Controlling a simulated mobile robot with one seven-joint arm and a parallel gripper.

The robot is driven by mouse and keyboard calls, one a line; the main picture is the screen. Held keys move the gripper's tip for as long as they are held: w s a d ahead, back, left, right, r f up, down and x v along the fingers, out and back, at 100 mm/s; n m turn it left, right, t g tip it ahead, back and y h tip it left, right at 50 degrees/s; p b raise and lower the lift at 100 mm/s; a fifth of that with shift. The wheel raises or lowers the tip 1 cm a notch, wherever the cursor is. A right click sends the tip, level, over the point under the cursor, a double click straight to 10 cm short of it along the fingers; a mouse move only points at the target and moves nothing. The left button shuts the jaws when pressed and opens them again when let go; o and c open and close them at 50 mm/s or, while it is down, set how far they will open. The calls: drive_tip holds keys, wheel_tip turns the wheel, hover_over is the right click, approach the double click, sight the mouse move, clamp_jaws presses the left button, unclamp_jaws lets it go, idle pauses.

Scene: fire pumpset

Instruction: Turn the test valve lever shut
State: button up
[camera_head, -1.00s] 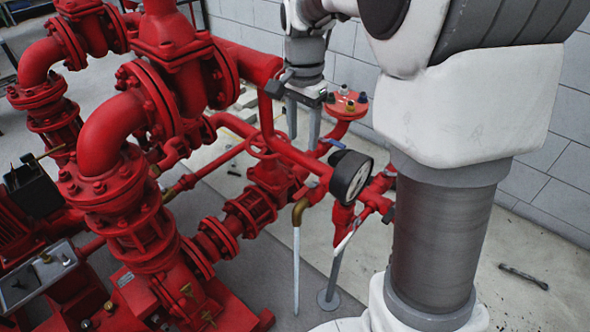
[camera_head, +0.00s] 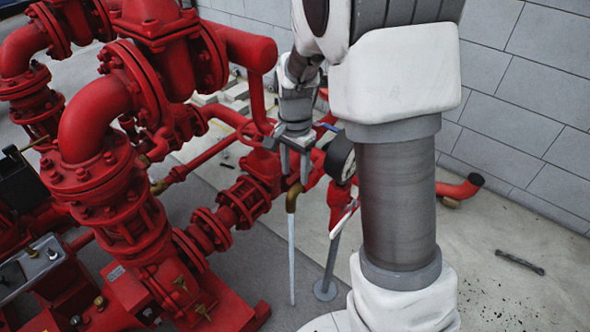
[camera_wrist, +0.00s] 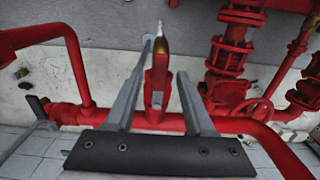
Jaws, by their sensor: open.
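The brass outlet (camera_head: 293,198) of the test valve bends down, and a thin pale stream of water (camera_head: 292,255) runs from it to the floor. My gripper (camera_head: 293,172) is open and points down just above this outlet. In the wrist view my gripper (camera_wrist: 166,62) has its two fingers apart, one on each side of a narrow red piece (camera_wrist: 155,85) that looks like the valve lever. The fingers appear clear of it. The brass outlet (camera_wrist: 160,45) shows just beyond it. In the head view the lever is hidden by the gripper.
A dark-rimmed pressure gauge (camera_head: 340,160) stands close right of the gripper, partly hidden by my arm. A grey post (camera_head: 327,270) stands below it. Large red pumps and pipes (camera_head: 110,185) fill the left. A red handwheel (camera_wrist: 255,107) is right in the wrist view. The right floor is mostly clear.

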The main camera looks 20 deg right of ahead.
clamp_jaws()
idle(1.4)
